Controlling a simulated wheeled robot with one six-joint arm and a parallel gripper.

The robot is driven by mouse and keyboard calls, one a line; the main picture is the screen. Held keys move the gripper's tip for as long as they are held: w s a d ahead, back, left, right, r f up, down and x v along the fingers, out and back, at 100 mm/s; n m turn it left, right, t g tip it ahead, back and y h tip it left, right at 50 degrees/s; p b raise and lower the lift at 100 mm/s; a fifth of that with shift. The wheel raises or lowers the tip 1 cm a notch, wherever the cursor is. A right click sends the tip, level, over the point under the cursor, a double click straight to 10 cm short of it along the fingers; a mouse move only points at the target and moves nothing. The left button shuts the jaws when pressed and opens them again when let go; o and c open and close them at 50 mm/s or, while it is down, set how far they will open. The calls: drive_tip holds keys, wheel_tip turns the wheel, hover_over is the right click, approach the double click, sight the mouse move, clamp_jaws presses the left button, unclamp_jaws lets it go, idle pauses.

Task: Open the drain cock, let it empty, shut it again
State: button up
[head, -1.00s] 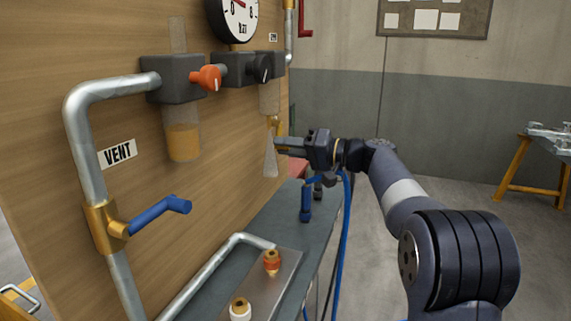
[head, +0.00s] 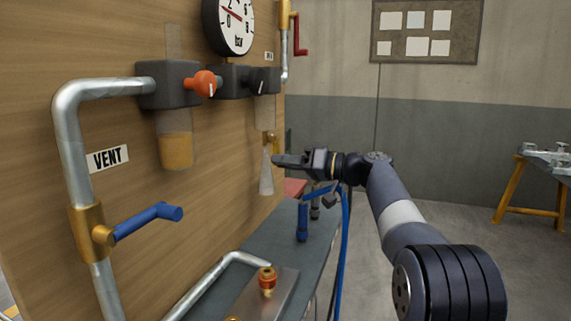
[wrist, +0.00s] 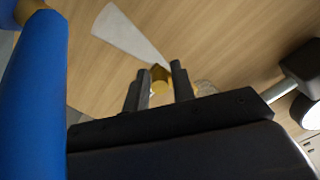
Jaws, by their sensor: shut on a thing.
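The brass drain cock (head: 270,138) hangs under the far clear bowl (head: 264,112) on the wooden panel. A pale translucent cone (head: 266,178) spreads downward below it, like a spray. My gripper (head: 277,160) reaches in from the right at the cock. In the wrist view the brass cock (wrist: 159,80) sits between my two dark fingers, which are shut on it; the pale cone (wrist: 122,32) shows beyond. My fingers partly hide the cock's handle, so its exact angle is unclear. The near bowl (head: 175,150) holds amber liquid.
A blue vent lever (head: 148,219) juts out at left. Blue-handled gear (head: 302,218) stands on the bench below my gripper. A large blue cylinder (wrist: 35,90) is close at left in the wrist view.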

drive_tip(key=shift+w+d+r, duration=0.1)
drive_tip(key=shift+r, duration=0.15)
drive_tip(key=o, duration=0.8)
drive_tip(key=shift+f, duration=0.1)
drive_tip(key=v, duration=1)
drive_tip(key=shift+d+p, duration=0.4)
drive_tip(key=x, duration=1.1)
drive_tip(key=shift+a+f+b, duration=0.1)
drive_tip(key=shift+b, duration=0.3)
drive_tip(key=shift+s+m, duration=0.25)
drive_tip(key=shift+m, duration=0.05)
